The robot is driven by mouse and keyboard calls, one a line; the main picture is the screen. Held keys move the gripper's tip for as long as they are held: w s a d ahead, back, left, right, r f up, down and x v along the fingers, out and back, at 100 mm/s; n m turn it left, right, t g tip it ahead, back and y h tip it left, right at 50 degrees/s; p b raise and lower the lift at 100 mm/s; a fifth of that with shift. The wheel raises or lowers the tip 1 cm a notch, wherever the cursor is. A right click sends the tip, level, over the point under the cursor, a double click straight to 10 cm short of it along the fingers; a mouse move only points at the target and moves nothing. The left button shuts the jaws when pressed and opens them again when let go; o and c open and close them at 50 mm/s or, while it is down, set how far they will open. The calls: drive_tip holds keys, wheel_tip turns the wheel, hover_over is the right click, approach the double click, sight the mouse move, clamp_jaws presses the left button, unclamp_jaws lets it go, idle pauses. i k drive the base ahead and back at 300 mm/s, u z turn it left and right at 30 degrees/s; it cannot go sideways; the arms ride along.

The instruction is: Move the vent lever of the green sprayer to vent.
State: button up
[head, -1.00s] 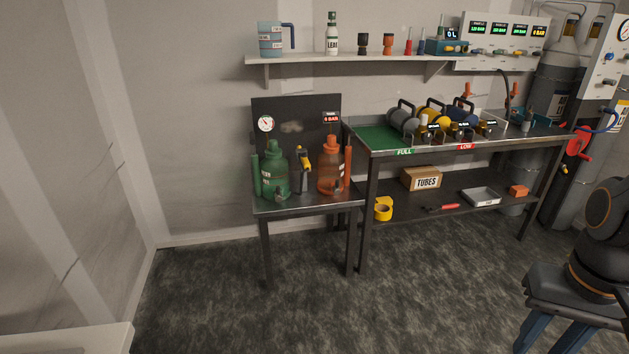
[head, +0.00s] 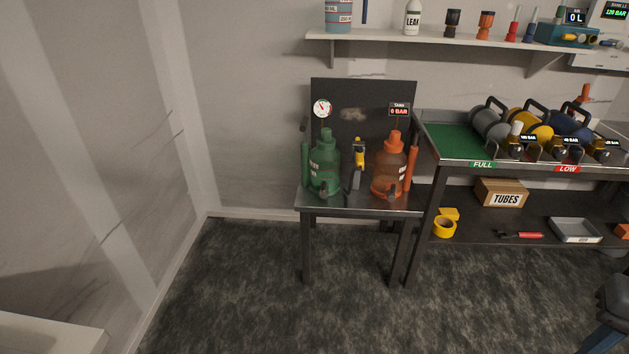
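The green sprayer (head: 323,168) stands upright on the left side of a small metal side table (head: 346,204). A round white gauge (head: 322,108) shows just above it; I cannot read its value. A small dark part sits low on the sprayer's front, but I cannot make out the vent lever or its position. An orange sprayer (head: 389,170) stands on the right of the same table, below a display (head: 399,110) reading 0 BAR. A yellow and black spray handle (head: 358,165) stands between the two.
A wall shelf (head: 430,42) hangs above. The dark floor (head: 270,290) in front is clear.

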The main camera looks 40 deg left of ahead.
sight(324, 191)
drive_tip(key=u, duration=0.8)
drive_tip(key=i, duration=0.9)
drive_tip(key=u, duration=0.85)
